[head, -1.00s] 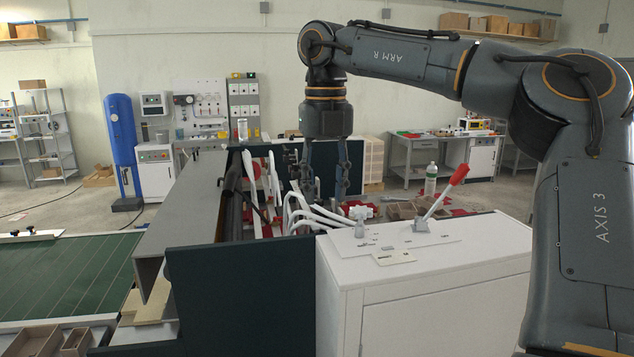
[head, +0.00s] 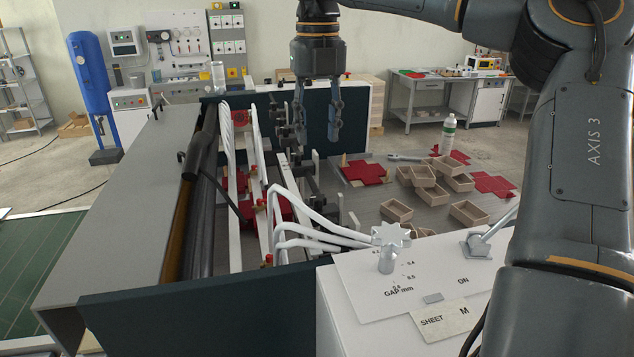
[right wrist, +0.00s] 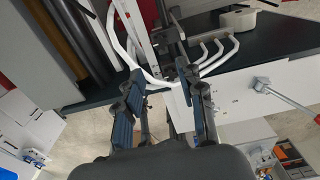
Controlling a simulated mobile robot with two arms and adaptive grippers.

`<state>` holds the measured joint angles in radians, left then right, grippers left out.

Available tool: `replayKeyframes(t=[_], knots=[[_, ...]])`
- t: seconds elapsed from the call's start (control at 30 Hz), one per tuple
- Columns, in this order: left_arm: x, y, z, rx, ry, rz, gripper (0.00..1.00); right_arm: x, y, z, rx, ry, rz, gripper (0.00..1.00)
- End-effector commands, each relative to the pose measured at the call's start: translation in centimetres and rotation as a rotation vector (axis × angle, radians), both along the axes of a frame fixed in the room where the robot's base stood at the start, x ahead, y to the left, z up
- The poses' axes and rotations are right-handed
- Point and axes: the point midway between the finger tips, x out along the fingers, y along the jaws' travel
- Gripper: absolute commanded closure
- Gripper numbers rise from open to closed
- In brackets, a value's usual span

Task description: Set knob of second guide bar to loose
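Long white guide bars (head: 262,172) run from front to back inside the dark green machine, with small red knobs (head: 258,204) on or beside them. I cannot tell which bar is the second, or whether any knob is loose or tight. My right gripper (head: 318,140) hangs fingers-down above the far part of the machine, to the right of the bars. Its two fingers are apart with nothing between them. In the right wrist view, the open fingers (right wrist: 162,76) reach toward white bent tubes (right wrist: 140,62). My left gripper is in neither view.
A white cabinet (head: 345,325) with a star-shaped grey knob (head: 391,240) and a lever stands at the front right. Small open boxes (head: 468,213) and red blanks lie on the delivery table at the right. A dark roller (head: 205,200) runs left of the bars.

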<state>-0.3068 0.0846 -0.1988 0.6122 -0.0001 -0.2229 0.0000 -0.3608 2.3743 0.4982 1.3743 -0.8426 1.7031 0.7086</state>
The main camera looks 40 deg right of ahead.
Motion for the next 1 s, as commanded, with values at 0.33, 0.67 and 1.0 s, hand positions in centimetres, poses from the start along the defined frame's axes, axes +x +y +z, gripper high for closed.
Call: replayKeyframes(t=[0.33,0.67,1.0], knots=[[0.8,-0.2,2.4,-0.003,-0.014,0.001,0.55,-0.2,0.0,-7.0,0.005,0.005,0.002,0.62],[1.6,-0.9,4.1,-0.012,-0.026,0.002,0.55,-0.1,0.0,-11.7,0.001,0.002,0.0,0.62],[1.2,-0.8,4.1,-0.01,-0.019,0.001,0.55,0.0,0.0,-12.5,0.001,0.0,-0.001,0.62]])
